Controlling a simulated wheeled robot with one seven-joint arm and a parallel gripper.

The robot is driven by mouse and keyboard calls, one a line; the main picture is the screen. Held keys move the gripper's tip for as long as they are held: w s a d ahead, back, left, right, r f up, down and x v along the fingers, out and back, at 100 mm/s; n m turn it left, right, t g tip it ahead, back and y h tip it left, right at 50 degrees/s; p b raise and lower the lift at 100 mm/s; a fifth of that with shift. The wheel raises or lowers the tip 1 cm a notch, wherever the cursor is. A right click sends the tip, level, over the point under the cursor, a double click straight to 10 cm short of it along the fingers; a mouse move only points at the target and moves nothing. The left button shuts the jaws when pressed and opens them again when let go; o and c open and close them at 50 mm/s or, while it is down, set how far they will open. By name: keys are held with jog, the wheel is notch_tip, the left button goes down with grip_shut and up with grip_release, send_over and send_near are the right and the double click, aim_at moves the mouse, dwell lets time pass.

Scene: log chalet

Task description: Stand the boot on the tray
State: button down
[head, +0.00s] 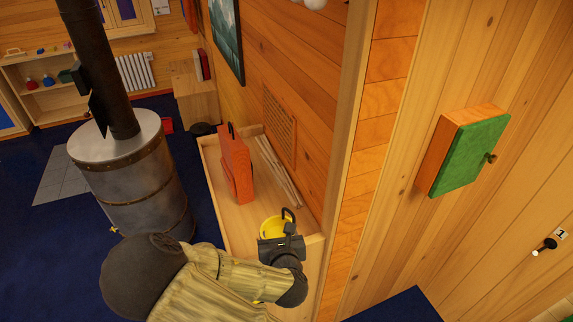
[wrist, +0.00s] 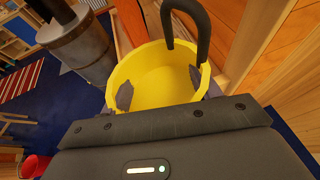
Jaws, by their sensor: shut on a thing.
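The yellow boot (head: 271,226) is hollow, with a round open top; its lower part is hidden in both views. My gripper (head: 283,245) is shut on it. In the wrist view the boot (wrist: 157,75) fills the space just beyond my gripper (wrist: 160,90), with a dark fingertip at each side of its opening. A black curved loop (wrist: 187,25) rises at the boot's far rim. A long pale wooden tray-like surface with a raised edge (head: 222,205) runs along the wall. The boot appears over its near end; I cannot tell whether they touch.
An orange-red upright case (head: 236,165) and pale poles (head: 277,172) occupy the farther part of the wooden surface. A metal stove (head: 130,170) stands to the left. A green-fronted wall cabinet (head: 468,155) projects at right. Blue floor (head: 60,230) is clear at left.

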jog(key=w+d+f+m+h+b, duration=0.1)
jog(key=w+d+f+b, duration=0.2)
jog(key=d+f+b, duration=0.5)
jog(key=w+d+f+m+h+b, duration=0.1)
jog(key=w+d+f+b, duration=0.3)
jog(key=d+f+b, duration=0.5)
jog(key=d+f+h, duration=0.1)
jog(key=d+f, duration=0.3)
jog(key=f, duration=0.6)
jog(key=shift+w+d+f+m+t, duration=0.25)
jog(key=shift+d+m+t, duration=0.05)
jog(key=s+f, duration=0.4)
jog(key=f, duration=0.1)
jog(key=shift+s+f, duration=0.2)
jog(key=shift+f, duration=0.05)
dwell(1.2)
